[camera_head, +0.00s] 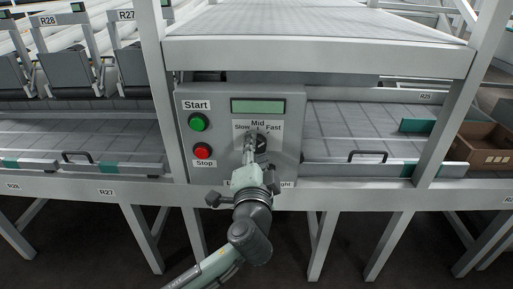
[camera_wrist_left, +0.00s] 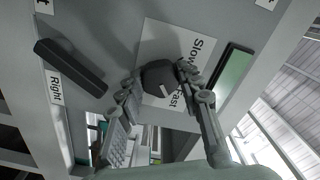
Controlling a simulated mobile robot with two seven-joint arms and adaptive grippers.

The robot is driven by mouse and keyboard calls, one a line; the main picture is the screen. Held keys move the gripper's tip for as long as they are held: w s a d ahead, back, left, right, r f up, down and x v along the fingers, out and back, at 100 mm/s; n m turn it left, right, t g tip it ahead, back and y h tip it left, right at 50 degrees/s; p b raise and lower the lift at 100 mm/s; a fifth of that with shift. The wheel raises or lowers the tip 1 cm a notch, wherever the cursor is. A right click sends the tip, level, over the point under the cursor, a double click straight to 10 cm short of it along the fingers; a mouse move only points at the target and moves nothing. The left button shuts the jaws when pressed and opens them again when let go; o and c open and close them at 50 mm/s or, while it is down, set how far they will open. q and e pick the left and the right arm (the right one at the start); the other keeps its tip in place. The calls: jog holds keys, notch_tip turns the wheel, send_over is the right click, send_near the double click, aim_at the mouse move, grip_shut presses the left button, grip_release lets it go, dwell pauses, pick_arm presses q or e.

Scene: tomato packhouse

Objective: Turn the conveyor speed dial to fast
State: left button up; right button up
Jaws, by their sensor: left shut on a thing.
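The grey control panel (camera_head: 222,172) faces me, with a dark speed dial (camera_head: 262,144) under the words Slow, Mid and Fast. My left gripper (camera_head: 256,142) is shut on the dial. In the left wrist view the fingers (camera_wrist_left: 158,84) lie on two sides of the round dark dial (camera_wrist_left: 156,74). A short white mark shows on the dial, but I cannot tell for sure which word it points at. The fingers partly hide the dial and its label plate (camera_wrist_left: 150,38). My right gripper is not in view.
A green Start button (camera_head: 197,122) and a red Stop button (camera_head: 202,151) sit left of the dial. A display (camera_head: 258,106) is above it. A black switch lever (camera_wrist_left: 70,68) is beside the Right label. A brown cardboard box (camera_head: 485,158) stands at far right.

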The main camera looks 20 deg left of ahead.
pick_arm(q)
jog(key=o, duration=1.2)
jog(key=shift+c, duration=0.2)
jog(key=v, duration=1.2)
jog(key=shift+a, duration=0.1)
